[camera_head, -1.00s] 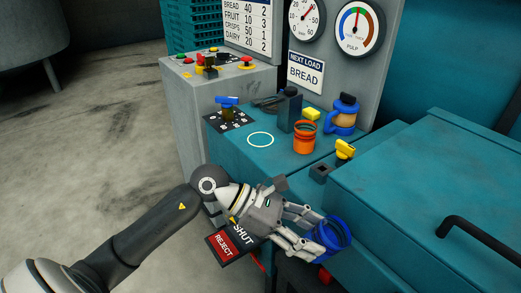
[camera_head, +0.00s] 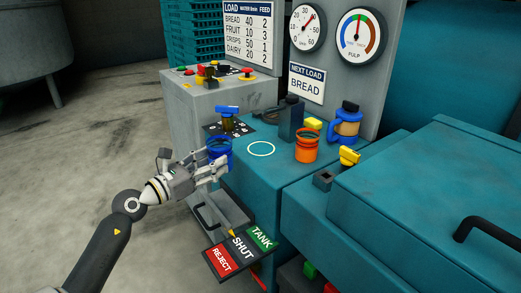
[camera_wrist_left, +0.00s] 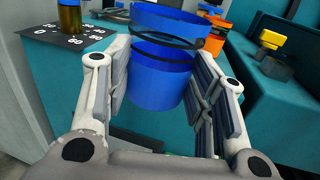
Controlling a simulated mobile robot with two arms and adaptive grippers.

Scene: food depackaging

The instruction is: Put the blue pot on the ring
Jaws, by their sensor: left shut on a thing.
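The blue pot (camera_head: 220,152) is held by my left gripper (camera_head: 217,170), which is shut on its side. The pot is upright, left of the ring, near the left end of the teal bench. In the left wrist view the blue pot (camera_wrist_left: 160,75) sits between the two fingers (camera_wrist_left: 160,95). The ring (camera_head: 261,149) is a pale circle outline on the teal bench top, empty, a short way right of the pot. The ring does not show clearly in the left wrist view. My right gripper is not in view.
An orange pot (camera_head: 306,149) stands right of the ring. A yellow-handled part (camera_head: 349,156) is at right.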

